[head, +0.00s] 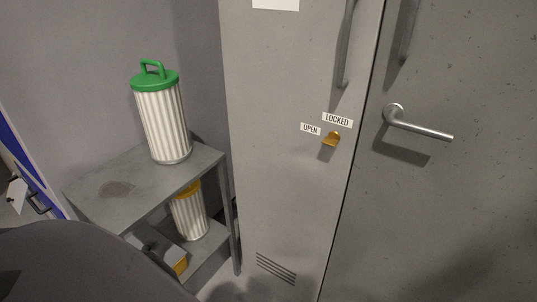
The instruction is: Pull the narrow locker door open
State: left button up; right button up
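The narrow locker door (285,185) is a tall grey metal panel in the middle of the head view. It looks shut, with a thin dark seam along its right edge. A vertical bar handle (346,50) sits near its upper right and runs out of the top of the view. Below the handle is a small orange latch knob (331,139). An OPEN label (311,128) is at its upper left and a LOCKED label (337,119) is just above it. I cannot tell which label the knob points to. Neither of my grippers is in view.
A wide grey door (470,190) with a lever handle (420,124) adjoins on the right. At left, a metal shelf (100,195) carries a green-lidded ribbed canister (163,125). A yellow-topped canister (190,215) stands on its lower level. A blue-edged panel stands far left.

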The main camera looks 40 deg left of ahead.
aim_at(298, 73)
jog(key=u, duration=1.05)
